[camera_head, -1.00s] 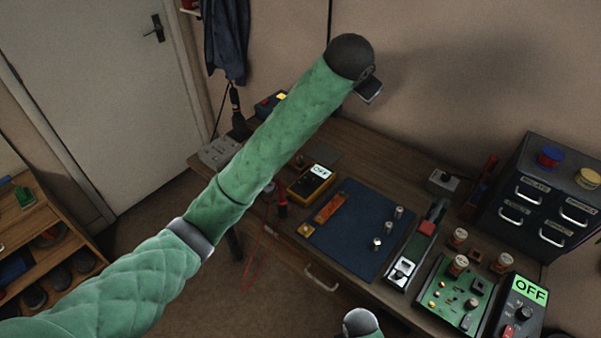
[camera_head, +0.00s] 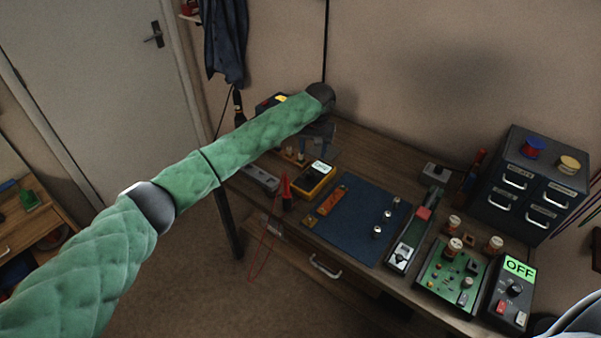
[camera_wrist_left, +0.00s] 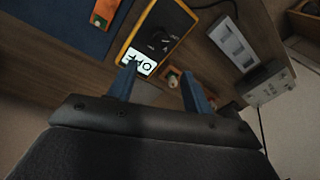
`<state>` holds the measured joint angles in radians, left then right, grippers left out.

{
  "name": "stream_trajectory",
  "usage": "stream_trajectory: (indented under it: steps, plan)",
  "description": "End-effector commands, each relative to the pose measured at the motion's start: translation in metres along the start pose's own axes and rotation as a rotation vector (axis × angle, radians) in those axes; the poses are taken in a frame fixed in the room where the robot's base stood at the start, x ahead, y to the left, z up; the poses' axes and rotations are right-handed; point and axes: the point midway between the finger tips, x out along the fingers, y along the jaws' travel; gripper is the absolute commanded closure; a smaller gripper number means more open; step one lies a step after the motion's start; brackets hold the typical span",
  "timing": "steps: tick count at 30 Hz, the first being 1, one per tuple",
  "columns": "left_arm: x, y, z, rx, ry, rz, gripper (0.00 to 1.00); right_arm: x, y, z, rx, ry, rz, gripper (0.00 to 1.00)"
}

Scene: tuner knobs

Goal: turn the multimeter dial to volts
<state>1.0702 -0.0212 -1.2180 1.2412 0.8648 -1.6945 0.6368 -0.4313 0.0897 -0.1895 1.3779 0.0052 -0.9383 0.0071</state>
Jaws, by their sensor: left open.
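The multimeter (camera_head: 314,181) is a yellow-edged black box lying on the bench, its white display reading OFF. The left wrist view shows it too (camera_wrist_left: 178,17), with its OFF display (camera_wrist_left: 140,61) upside down and a dark dial (camera_wrist_left: 158,41) beyond it. My left gripper (camera_head: 316,138) hangs over the bench behind the multimeter, partly hidden by my arm. In the left wrist view its two blue-grey fingers (camera_wrist_left: 159,72) are apart and empty. The left finger overlaps the display's edge; I cannot tell its height above it. My right gripper is out of view.
A blue mat (camera_head: 350,232) with an orange strip and several small metal knobs lies right of the multimeter. A red probe (camera_head: 286,190) stands at its left. A green circuit board (camera_head: 450,278), another OFF-display box (camera_head: 510,295) and a drawer cabinet (camera_head: 525,180) are further right.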

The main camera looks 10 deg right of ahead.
Motion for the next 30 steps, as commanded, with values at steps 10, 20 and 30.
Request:
stream_trajectory:
  steps: [10,20,30]
  plan:
    - [0.009,0.003,0.006,-0.267,-0.084,0.065,0.50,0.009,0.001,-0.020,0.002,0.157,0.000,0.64]
    - [0.017,0.004,0.007,-0.357,-0.087,0.060,0.50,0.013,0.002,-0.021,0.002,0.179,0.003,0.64]
    - [0.059,0.006,0.010,-0.356,-0.086,0.059,0.50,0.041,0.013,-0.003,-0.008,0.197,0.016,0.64]
